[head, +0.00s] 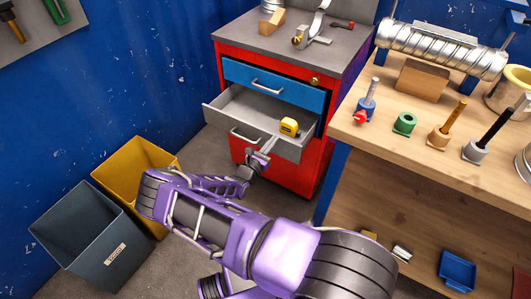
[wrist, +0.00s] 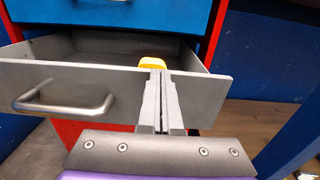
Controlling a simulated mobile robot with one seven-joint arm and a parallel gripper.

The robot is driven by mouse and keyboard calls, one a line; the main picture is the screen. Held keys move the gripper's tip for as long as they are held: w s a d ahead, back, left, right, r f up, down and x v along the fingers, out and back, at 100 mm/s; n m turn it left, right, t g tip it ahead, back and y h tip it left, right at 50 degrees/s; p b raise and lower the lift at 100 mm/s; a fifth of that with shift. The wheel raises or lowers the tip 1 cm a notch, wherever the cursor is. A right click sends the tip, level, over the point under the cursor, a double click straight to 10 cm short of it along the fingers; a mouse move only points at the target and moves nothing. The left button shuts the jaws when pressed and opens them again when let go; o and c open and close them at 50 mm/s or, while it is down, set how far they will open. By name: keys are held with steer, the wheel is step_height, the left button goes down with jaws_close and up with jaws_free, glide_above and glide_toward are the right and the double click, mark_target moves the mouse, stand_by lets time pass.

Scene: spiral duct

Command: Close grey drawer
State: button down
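The grey drawer (head: 225,119) is pulled out of the red cabinet (head: 294,180), below a blue drawer. A yellow tape measure (head: 289,127) lies inside it. In the wrist view the grey drawer front (wrist: 75,84) fills the middle, with its bar handle (wrist: 65,103) at the left. My gripper (head: 266,150) is at the right part of the drawer front, right of the handle. In the wrist view my gripper (wrist: 161,72) has its two fingers together with nothing visible between them. The fingertips overlap the drawer front's top edge and partly hide the tape measure; I cannot tell whether they touch.
The blue drawer (head: 290,92) above is shut. A wooden workbench (head: 431,180) stands close on the right. A yellow bin (head: 130,165) and a grey bin (head: 85,235) stand on the floor at left. Some floor is free between bins and cabinet.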

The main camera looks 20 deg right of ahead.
mark_target(293, 121)
steer(key=b+x, duration=0.4)
steer(key=x, duration=1.2)
steer(key=shift+f+b, duration=0.1)
steer(key=shift+b, duration=0.25)
steer(key=shift+w+d, duration=0.2)
steer(key=shift+d, duration=0.05)
steer(key=shift+w+d+r, duration=0.1)
steer(key=shift+w+r, duration=0.05)
steer(key=shift+r, duration=0.15)
steer(key=shift+r, duration=0.1)
